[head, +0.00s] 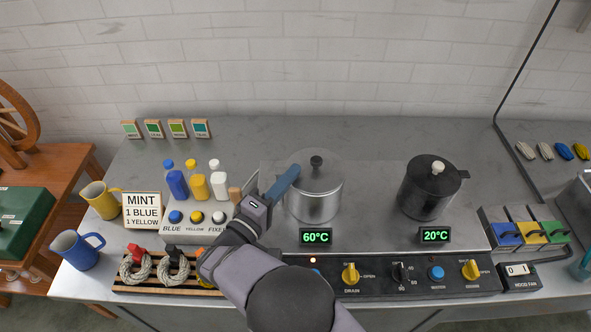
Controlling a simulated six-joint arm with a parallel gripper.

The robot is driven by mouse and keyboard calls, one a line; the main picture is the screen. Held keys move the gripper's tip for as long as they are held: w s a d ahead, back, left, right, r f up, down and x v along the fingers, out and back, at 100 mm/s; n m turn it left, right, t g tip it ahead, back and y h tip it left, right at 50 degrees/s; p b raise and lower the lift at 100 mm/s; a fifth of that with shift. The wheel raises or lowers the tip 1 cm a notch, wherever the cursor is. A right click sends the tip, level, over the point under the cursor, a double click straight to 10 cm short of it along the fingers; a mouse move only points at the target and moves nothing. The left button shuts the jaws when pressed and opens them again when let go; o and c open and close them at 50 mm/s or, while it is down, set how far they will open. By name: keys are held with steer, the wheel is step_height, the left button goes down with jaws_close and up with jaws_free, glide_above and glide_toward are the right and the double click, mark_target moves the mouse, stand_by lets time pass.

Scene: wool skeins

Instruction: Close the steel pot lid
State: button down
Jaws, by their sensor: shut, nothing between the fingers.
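The steel pot (314,205) stands on the stove in the middle of the head view, behind the green 60°C display. Its lid (326,178), pale with a black knob (316,161), shows over the pot's mouth. I cannot tell whether the lid sits fully flat on the rim. The fingers hold nothing. Whether they touch the lid or pot is not clear. They hide part of the left rim.
A black lidded pot (428,190) stands to the right behind the 20°C display. Blue, yellow and white bottles (199,186) stand left of my gripper. Wool skeins (139,269) lie on a slatted rack at front left. The counter between the two pots is clear.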

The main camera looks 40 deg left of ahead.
steer(key=a+r+m, duration=0.1)
steer(key=r, duration=0.1)
steer(key=w+a+r+m+p, duration=0.1)
steer(key=m, duration=0.1)
steer(key=w+a+r+m+p, duration=0.1)
steer(key=r, duration=0.1)
steer(key=shift+r+m+y, duration=0.3)
steer(key=shift+y, duration=0.1)
steer(key=s+a+r+g+y+p, duration=0.1)
steer(key=a+r+g+y, duration=0.15)
steer(key=a+g, duration=0.3)
steer(key=s+a+r+n+g+y+p, duration=0.1)
steer(key=a+r+g+y, duration=0.2)
steer(key=a, duration=0.4)
steer(key=s+a+r+g+y+p, duration=0.1)
steer(key=a+g+y, duration=0.2)
steer(key=a+g, duration=0.35)
steer(key=m+h+p, duration=0.5)
steer(key=m+h, duration=0.2)
steer(key=h, duration=0.3)
glide_above(318, 152)
step_height(318, 152, down, 8)
steer(key=shift+r, duration=0.1)
steer(key=shift+s+d+f+p, duration=0.15)
steer(key=shift+s+d+p, duration=0.2)
steer(key=shift+s+d, duration=0.35)
steer(key=shift+s+d+f+p, duration=0.15)
steer(key=shift+s+d+p, duration=0.25)
steer(key=shift+s, duration=0.4)
steer(key=shift+d, duration=0.1)
